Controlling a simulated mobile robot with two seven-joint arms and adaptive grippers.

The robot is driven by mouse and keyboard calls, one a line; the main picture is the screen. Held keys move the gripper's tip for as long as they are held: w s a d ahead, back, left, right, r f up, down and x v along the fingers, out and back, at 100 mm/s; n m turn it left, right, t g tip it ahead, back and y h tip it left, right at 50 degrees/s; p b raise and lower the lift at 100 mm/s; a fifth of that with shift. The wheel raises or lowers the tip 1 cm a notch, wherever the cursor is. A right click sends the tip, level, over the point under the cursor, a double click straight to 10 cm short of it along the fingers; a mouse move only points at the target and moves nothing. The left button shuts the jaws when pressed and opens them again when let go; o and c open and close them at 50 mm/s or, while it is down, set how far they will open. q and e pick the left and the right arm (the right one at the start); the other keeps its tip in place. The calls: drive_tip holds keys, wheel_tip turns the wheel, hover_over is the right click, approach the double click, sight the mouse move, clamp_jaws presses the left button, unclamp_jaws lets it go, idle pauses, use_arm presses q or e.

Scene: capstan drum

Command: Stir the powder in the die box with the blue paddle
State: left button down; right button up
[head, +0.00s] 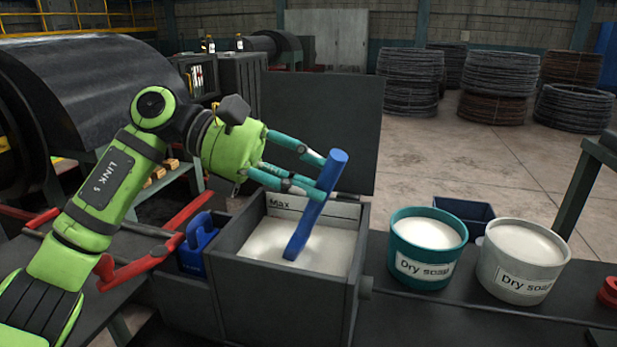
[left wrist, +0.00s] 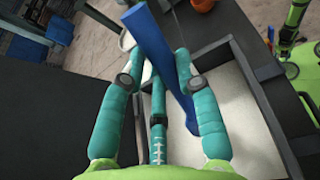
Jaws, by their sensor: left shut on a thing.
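The blue paddle (head: 318,203) is held tilted over the die box, its top leaning right and its flat lower end at the surface of the powder. Whether the tip is in the powder or just above it I cannot tell. My left gripper (head: 325,180) is shut on the paddle's upper part; the paddle also shows between the teal fingers in the left wrist view (left wrist: 150,42). The grey die box (head: 232,278) has its lid standing open behind it and a "Max" mark on its inner back wall. White powder (head: 326,250) fills it below that mark. My right gripper is out of view.
A teal tub (head: 405,270) and a white tub (head: 515,287), both labelled "Dry soap", stand right of the box. A blue object with a handle (head: 197,245) and red bars (head: 150,262) are at its left. The raised lid (head: 320,120) blocks the back.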

use_arm(q)
wheel_tip(320, 180, up, 12)
drive_tip(key=p, duration=0.8)
drive_tip(key=shift+f, duration=0.15)
idle(0.9)
